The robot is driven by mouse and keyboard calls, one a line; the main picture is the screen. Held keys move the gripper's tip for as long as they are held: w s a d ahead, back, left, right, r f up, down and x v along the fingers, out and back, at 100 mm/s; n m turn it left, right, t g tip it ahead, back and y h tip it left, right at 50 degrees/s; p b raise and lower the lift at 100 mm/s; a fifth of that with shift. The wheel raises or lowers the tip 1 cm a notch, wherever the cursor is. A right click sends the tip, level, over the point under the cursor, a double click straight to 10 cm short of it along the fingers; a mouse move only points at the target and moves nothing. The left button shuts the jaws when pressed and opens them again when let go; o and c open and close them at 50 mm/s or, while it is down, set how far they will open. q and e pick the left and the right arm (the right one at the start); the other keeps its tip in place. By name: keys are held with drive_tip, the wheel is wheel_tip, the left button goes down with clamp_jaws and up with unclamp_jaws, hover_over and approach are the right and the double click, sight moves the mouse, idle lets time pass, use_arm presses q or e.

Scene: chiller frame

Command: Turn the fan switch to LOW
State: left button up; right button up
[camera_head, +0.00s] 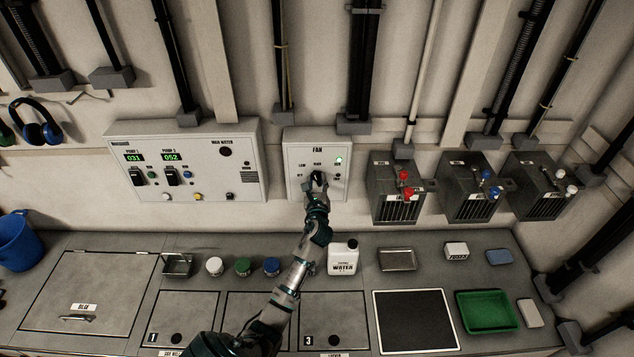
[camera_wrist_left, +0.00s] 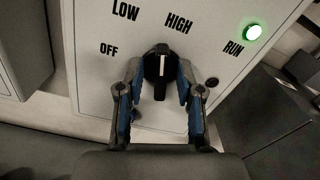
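The fan panel (camera_head: 303,154) is a white box on the wall, marked FAN, with a lit green lamp (camera_head: 338,160). Its black switch knob (camera_wrist_left: 158,66) shows in the left wrist view below the words OFF, LOW and HIGH. The knob's white line stands nearly upright, closer to HIGH than to LOW. My left gripper (camera_wrist_left: 160,78) has its two blue-padded fingers apart, one on each side of the knob; I cannot tell whether they touch it. In the head view my left gripper (camera_head: 317,186) covers part of the knob. My right gripper is not in view.
A larger control panel (camera_head: 190,188) with displays and switches is left of the fan panel. A white water jug (camera_head: 342,258), small jars and trays stand on the counter (camera_head: 200,240) below.

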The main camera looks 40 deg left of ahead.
use_arm(q)
clamp_jaws()
drive_tip(key=shift+n+p, duration=0.35)
drive_tip(key=shift+n, duration=0.55)
drive_tip(key=n, duration=0.3)
drive_tip(key=shift+s+f+n, duration=0.1)
drive_tip(key=shift+f+n, duration=0.05)
drive_tip(key=shift+n, duration=0.15)
drive_tip(key=shift+o, duration=1.2)
unclamp_jaws()
drive_tip(key=shift+a, duration=0.1)
drive_tip(key=v, duration=1.2)
